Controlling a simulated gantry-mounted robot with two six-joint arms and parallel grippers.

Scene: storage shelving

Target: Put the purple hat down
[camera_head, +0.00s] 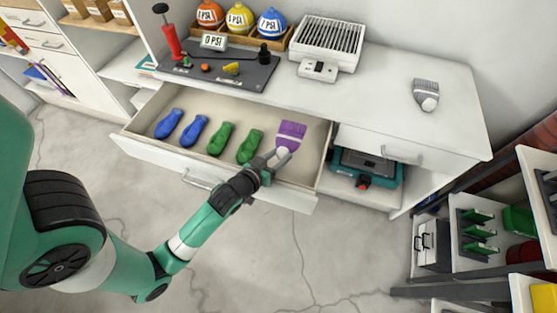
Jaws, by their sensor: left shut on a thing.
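The purple hat (292,132) is in the middle of the head view, at the right end of the open drawer (305,172). It has a purple ribbed part and a small pale end toward me. My left gripper (277,157) is shut on the hat by its pale end. Whether the hat touches the drawer floor or hangs just above it I cannot tell. My right gripper is not in view.
Two blue (169,124) and two green (220,138) bottle-like things lie left of the hat in the drawer. A grey-and-white hat-shaped thing (426,95) lies on the white counter (395,135). A white grilled box (328,42) and a control panel (215,72) stand behind.

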